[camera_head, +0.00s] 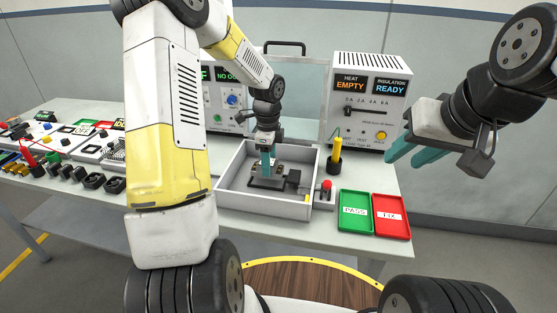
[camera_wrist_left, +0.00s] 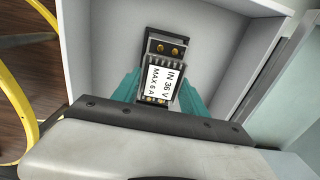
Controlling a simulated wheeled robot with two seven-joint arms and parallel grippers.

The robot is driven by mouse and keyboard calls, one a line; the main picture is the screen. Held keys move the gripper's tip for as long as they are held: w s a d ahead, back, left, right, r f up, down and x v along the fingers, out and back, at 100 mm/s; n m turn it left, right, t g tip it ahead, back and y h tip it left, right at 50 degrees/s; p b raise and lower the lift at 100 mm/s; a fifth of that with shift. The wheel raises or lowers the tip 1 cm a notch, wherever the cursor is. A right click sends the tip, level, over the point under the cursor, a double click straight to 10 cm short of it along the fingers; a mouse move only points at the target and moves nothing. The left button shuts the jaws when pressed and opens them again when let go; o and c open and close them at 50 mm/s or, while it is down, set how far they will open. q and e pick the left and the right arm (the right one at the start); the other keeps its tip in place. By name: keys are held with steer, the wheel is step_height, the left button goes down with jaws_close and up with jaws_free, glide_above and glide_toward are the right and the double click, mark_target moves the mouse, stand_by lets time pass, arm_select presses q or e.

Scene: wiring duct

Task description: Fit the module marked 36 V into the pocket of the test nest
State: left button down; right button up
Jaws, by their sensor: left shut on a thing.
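My left gripper (camera_head: 266,168) points down inside a grey open-topped box (camera_head: 230,203), its teal fingers shut on a module. In the left wrist view the module (camera_wrist_left: 160,82) lies between the fingers, its white label reading IN 36V MAX 6A. Brass screws show beyond its ends. In the head view the gripper hides most of the module. A dark fixture (camera_head: 266,184), which looks like the test nest, lies on the box floor directly under the fingers. I cannot tell whether the module is seated in its pocket. My right gripper (camera_head: 412,150) is open and empty, raised at the right.
The box walls (camera_head: 265,205) stand close around the left gripper. A red button (camera_head: 327,185) and a yellow-handled tool in a black holder (camera_head: 335,155) are right of the box. Green PASS (camera_head: 355,225) and red FIX (camera_head: 392,229) trays lie in front. A HEAT/INSULATION tester (camera_head: 365,115) stands behind.

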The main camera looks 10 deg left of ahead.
arm_select(q)
steer(key=shift+f, duration=1.75)
steer(key=shift+f, duration=0.1)
steer(key=c, duration=0.6)
jaws_free()
